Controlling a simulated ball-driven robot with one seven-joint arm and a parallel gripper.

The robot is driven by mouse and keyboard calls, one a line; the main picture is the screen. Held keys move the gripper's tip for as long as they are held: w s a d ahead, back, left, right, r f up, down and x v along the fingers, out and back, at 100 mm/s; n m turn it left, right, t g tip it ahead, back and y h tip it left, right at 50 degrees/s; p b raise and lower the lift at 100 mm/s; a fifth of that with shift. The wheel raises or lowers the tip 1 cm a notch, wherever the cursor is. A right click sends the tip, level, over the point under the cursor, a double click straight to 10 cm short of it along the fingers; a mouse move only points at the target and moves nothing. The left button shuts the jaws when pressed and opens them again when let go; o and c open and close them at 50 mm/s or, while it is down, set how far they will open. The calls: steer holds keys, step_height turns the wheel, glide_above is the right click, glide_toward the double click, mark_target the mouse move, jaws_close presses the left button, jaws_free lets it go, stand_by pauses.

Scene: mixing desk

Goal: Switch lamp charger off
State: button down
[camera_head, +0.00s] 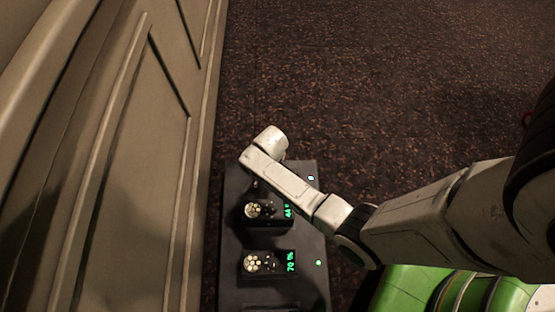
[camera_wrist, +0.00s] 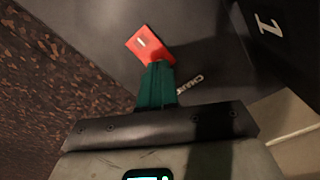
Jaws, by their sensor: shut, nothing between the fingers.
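The lamp charger (camera_head: 235,292) is a dark box on the floor along the wall. It holds two lamps with round clustered lenses and green readouts, one lamp (camera_head: 262,263) reading about 70 % and one (camera_head: 260,210) about 44. In the wrist view a red switch (camera_wrist: 147,44) with a small white mark sits on a dark grey face. My gripper (camera_wrist: 160,68) has its teal fingers together, empty, with the tips over the switch's lower edge. I cannot tell whether they touch it. In the head view my arm hides the gripper and the switch.
A panelled wall (camera_head: 120,170) runs close along the charger's left side. Brown speckled carpet (camera_head: 380,80) lies open beyond and right of it. Small green lights (camera_head: 318,263) show on the charger top. A white numeral (camera_wrist: 268,22) marks the dark face in the wrist view.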

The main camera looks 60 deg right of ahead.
steer(key=shift+f+b, duration=0.5)
steer(key=shift+f, duration=0.2)
stand_by(0.3)
step_height(320, 180, up, 7)
steer(key=p, duration=0.7)
steer(key=shift+p, duration=0.35)
stand_by(0.5)
